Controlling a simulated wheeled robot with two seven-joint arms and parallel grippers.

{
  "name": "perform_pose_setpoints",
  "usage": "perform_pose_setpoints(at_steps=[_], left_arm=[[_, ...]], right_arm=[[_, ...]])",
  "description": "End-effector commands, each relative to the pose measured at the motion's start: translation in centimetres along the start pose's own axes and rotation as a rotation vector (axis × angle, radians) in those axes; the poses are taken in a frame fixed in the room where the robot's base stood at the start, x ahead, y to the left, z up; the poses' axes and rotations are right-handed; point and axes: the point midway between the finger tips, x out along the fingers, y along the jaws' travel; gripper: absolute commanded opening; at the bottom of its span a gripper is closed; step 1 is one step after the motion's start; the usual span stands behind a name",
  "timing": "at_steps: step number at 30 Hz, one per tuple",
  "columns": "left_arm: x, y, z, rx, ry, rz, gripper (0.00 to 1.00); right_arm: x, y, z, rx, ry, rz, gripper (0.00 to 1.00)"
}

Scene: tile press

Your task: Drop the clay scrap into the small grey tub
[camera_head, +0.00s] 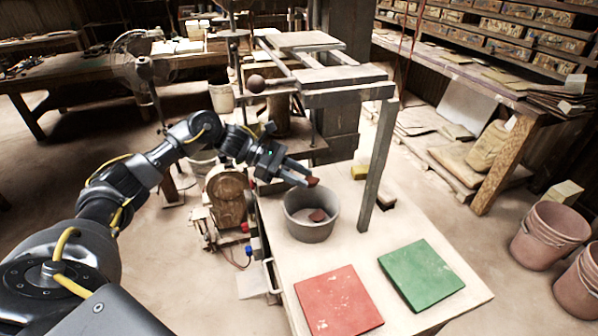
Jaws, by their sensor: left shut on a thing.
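The small grey tub (312,228) stands on the pale worktop, open side up. A piece of reddish-brown clay (318,215) lies inside it. My left gripper (306,178) is above the tub's back rim. It is shut on a small reddish-brown clay scrap (313,181), which shows at the fingertips, over the tub's opening and apart from the rim. My right gripper is not in the head view.
A red tile (338,302) and a green tile (421,275) lie at the front of the worktop (385,235). A press post (378,165) rises just right of the tub. A yellow block (359,172) lies behind. Pinkish buckets (549,236) stand on the floor at right.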

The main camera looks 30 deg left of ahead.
Motion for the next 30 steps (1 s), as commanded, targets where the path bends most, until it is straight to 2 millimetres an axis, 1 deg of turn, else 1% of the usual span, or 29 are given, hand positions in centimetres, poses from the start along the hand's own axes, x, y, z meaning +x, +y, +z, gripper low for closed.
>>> perform_pose_setpoints(at_steps=[6, 12, 17, 25, 26, 30], left_arm=[[1.0, 0.0, -2.4, -0.004, -0.001, -0.001, 0.09], [1.7, 0.0, -4.1, -0.002, -0.001, 0.0, 0.09], [1.9, 0.0, -4.7, -0.001, -0.001, 0.0, 0.09], [1.9, 0.0, -4.7, 0.0, 0.0, 0.0, 0.09], [1.9, 0.0, -4.7, 0.0, 0.0, 0.0, 0.35], [1.9, 0.0, -4.7, 0.0, 0.0, 0.0, 0.54]], right_arm=[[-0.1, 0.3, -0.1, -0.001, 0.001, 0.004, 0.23], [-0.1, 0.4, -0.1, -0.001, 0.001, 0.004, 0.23], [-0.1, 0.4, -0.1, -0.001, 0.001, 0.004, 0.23], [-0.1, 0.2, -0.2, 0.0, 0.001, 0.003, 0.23], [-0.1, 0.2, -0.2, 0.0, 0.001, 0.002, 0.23], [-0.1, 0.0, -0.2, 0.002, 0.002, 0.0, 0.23]])
